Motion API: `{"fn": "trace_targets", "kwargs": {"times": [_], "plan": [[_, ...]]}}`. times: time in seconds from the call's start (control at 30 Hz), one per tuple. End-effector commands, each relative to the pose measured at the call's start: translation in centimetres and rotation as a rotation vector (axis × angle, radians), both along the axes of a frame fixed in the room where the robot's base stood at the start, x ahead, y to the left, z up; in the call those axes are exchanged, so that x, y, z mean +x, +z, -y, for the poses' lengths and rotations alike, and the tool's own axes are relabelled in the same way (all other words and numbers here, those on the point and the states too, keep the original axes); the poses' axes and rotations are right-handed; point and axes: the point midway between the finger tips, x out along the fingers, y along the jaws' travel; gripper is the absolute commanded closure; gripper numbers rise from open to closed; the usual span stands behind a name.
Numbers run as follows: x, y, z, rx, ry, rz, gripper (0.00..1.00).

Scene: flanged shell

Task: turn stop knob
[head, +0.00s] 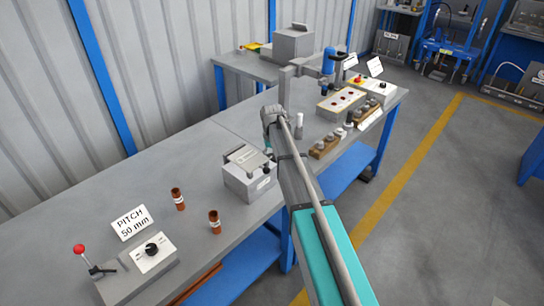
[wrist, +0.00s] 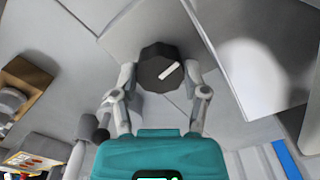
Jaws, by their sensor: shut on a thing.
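In the wrist view, a dark, many-sided knob (wrist: 157,67) with a white pointer mark sits on a grey surface. The mark points to the upper right of the picture. My gripper (wrist: 160,78) has one finger on each side of the knob and is shut on it. In the head view, my gripper (head: 268,153) reaches down at the back right of a grey metal box (head: 247,183) with a tilted plate on top.
A separate control box (head: 135,270) with a dark knob and red-balled lever stands at the front left, near a "PITCH 50 mm" sign (head: 131,222). Two copper-coloured cylinders (head: 178,199) stand nearby. A wooden block (head: 324,147) with metal parts lies right of my arm.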

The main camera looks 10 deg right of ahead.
Motion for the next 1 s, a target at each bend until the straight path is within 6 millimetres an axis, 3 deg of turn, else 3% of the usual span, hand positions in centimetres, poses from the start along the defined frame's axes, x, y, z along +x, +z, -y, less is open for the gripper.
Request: {"fn": "trace_targets", "kwargs": {"times": [0.4,0.97,1.0], "plan": [[-0.07,-0.02,-0.01,0.000,-0.259,-0.001,0.90],[-0.08,-0.02,-0.01,0.000,-0.302,-0.001,0.90],[-0.08,-0.02,-0.01,0.000,-0.302,-0.001,0.37]]}}
